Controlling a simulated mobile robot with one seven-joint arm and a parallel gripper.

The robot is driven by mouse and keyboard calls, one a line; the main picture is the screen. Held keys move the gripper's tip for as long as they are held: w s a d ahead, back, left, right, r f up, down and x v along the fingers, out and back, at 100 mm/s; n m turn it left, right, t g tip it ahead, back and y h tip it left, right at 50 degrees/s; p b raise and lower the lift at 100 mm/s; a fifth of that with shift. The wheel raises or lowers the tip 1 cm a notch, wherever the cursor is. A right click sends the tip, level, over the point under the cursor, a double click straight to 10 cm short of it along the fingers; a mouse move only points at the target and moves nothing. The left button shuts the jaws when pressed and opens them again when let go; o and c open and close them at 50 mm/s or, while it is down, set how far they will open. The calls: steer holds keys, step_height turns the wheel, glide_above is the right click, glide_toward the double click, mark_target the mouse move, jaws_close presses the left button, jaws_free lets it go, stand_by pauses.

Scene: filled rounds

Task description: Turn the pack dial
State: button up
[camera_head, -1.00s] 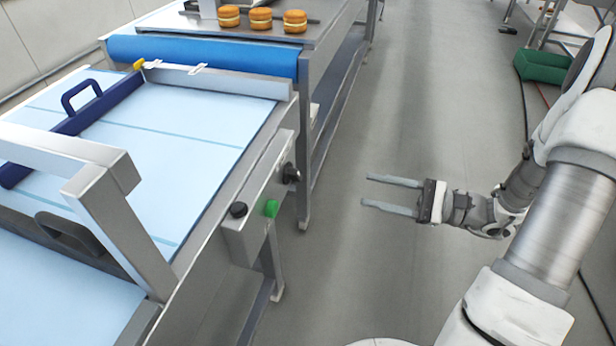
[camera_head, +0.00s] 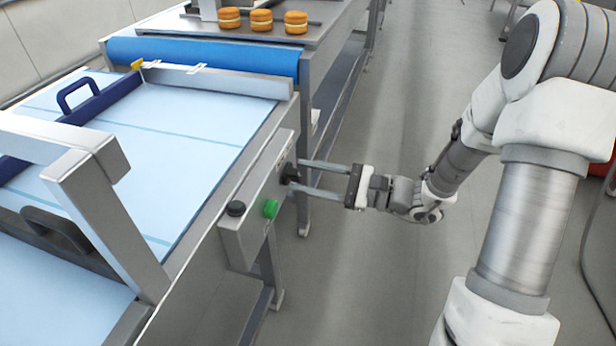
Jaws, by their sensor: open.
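The black dial (camera_head: 290,173) sticks out from the side panel of the machine, at its far end. My gripper (camera_head: 294,174) is open, with one finger on the far side of the dial and one on the near side. The fingertips reach to about the dial; whether they touch it I cannot tell. A black knob (camera_head: 236,208) and a green button (camera_head: 271,209) sit on the same metal panel (camera_head: 250,222), nearer to me.
A light blue belt (camera_head: 180,125) runs beneath a metal arch (camera_head: 95,160) and a dark blue bar with a handle (camera_head: 75,112). Several filled rounds (camera_head: 262,22) stand on the table behind a blue roller (camera_head: 200,55). The floor (camera_head: 380,270) below my arm is clear.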

jaws_close()
